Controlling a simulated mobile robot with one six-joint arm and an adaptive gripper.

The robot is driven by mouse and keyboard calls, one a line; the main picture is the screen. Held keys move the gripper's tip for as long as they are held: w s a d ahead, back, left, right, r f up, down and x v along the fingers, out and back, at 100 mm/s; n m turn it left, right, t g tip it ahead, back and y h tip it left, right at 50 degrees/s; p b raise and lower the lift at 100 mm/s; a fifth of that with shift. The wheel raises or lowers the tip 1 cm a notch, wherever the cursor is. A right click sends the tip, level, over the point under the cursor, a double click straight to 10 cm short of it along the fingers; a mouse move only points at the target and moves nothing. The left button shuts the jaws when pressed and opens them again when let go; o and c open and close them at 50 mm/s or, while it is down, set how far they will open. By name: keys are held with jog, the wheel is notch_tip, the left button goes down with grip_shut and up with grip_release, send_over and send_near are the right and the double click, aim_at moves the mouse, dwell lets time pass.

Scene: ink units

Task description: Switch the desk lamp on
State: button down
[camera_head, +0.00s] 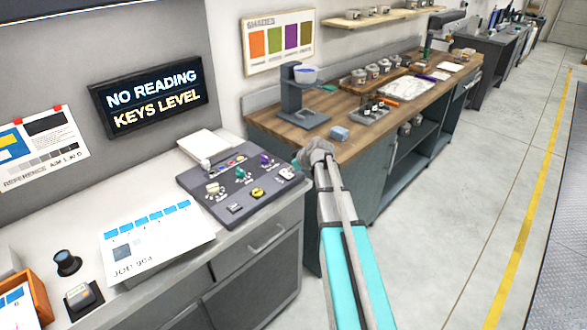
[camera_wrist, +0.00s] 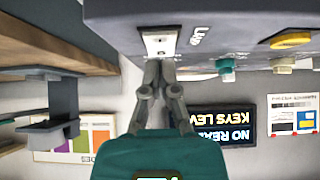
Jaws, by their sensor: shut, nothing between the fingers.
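A white switch plate (camera_wrist: 160,43) with a small toggle or slot sits on the grey control panel (camera_head: 205,190), beside a partly readable lamp label (camera_wrist: 200,38). The wrist view is upside down. My gripper (camera_head: 314,150) is at the panel's right end in the head view. In the wrist view its closed fingertips (camera_wrist: 160,64) are right at the plate's edge, with nothing between them. I cannot tell whether they touch the switch. I cannot identify the desk lamp with certainty or see any lamp glow.
The panel carries several knobs, including a yellow one (camera_head: 257,192) and a purple one. A sign (camera_head: 152,95) hangs on the wall behind. A wooden bench (camera_head: 355,150) with a grey stand (camera_head: 292,100) and a blue block (camera_head: 339,133) lies to the right.

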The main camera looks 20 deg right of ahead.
jog(key=shift+r, duration=0.1)
notch_tip(320, 180, up, 4)
jog(key=p, duration=0.4)
jog(key=shift+s, duration=0.15)
jog(key=s+f+p+v, duration=0.1)
jog(key=p+v, duration=0.5)
jog(key=v, duration=0.3)
jog(key=shift+s+d+r, duration=0.15)
jog(key=shift+s+d, duration=0.2)
jog(key=shift+d, duration=0.1)
jog(key=s+a+f+m+g+h, duration=0.1)
jog(key=s+a+g, duration=0.3)
jog(key=s+a, duration=0.5)
jog(key=s+a+f+m+g+h, duration=0.2)
jog(key=s+a+f+m+g, duration=0.1)
jog(key=s+a, duration=0.6)
jog(key=a, duration=0.2)
jog(key=shift+s+a+f+m+g, duration=0.3)
jog(key=shift+s+f+g, duration=0.05)
jog(key=shift+f+g, duration=0.05)
